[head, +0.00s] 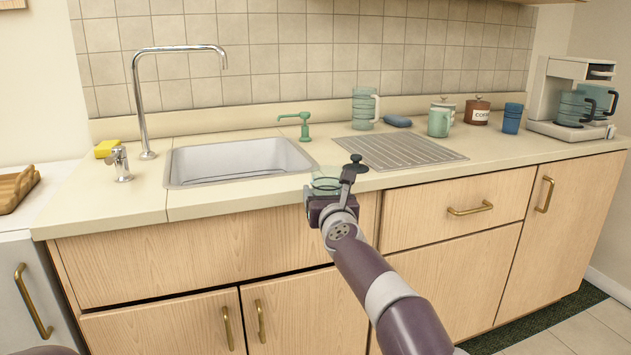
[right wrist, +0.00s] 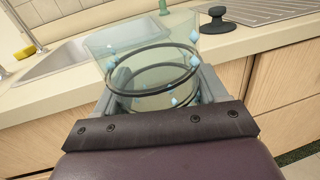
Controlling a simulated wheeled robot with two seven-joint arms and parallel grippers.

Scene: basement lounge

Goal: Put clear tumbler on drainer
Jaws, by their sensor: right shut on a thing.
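The clear tumbler (head: 325,184) is see-through, with dark rings and small blue diamond marks that show in the right wrist view (right wrist: 150,82). My right gripper (head: 333,192) is shut on it and holds it in front of the counter's front edge, between the sink and the drainer. In the right wrist view the gripper's fingers (right wrist: 158,98) lie on both sides of the tumbler. The drainer (head: 400,151) is a ribbed metal panel set in the counter, right of and beyond the gripper; its visible surface is bare. My left gripper is not in view.
A black plug (head: 356,163) sits at the drainer's near left corner. The sink (head: 240,158) is at left with a tall faucet (head: 140,100). A coffee maker (head: 560,85) is at right.

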